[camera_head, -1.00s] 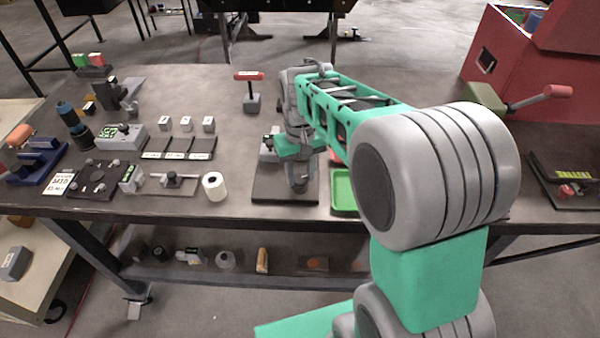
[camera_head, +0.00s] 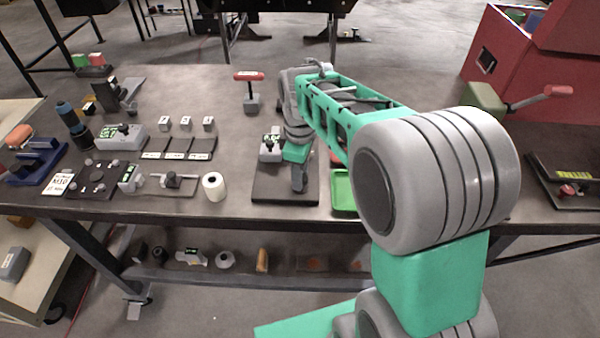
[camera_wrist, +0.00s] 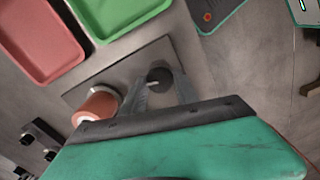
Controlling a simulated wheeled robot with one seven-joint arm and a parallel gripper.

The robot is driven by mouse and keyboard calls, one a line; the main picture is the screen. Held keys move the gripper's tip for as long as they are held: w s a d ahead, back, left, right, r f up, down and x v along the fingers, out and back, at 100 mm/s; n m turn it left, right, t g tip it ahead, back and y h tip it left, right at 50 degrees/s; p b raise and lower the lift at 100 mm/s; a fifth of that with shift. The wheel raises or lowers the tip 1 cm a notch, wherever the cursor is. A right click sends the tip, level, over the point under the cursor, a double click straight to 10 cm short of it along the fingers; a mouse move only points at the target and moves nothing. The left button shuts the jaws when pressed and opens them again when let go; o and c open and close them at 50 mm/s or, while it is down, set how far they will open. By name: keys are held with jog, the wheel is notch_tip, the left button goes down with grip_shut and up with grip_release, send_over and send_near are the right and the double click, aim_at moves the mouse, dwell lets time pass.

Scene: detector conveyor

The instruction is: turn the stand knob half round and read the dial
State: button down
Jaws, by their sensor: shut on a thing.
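The stand's flat dark base plate (camera_head: 265,190) lies on the table; its edge also shows in the wrist view (camera_wrist: 88,92). My gripper (camera_head: 299,187) points down over the plate. In the wrist view its two fingers (camera_wrist: 161,92) are on either side of a dark round knob (camera_wrist: 160,76), shut on it.
A green tray (camera_head: 342,191) is close on the right, with a red tray (camera_wrist: 38,38) behind it. A white roll (camera_head: 213,187) stands left of the plate. A red-handled tool (camera_head: 249,77) stands behind. Several gauges and blocks fill the table's left.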

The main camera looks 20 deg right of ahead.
jog(key=shift+n, duration=1)
jog(key=c, duration=0.9)
grip_release()
notch_tip(320, 180, up, 8)
jog(key=shift+f+b, duration=0.1)
jog(key=shift+b, duration=0.35)
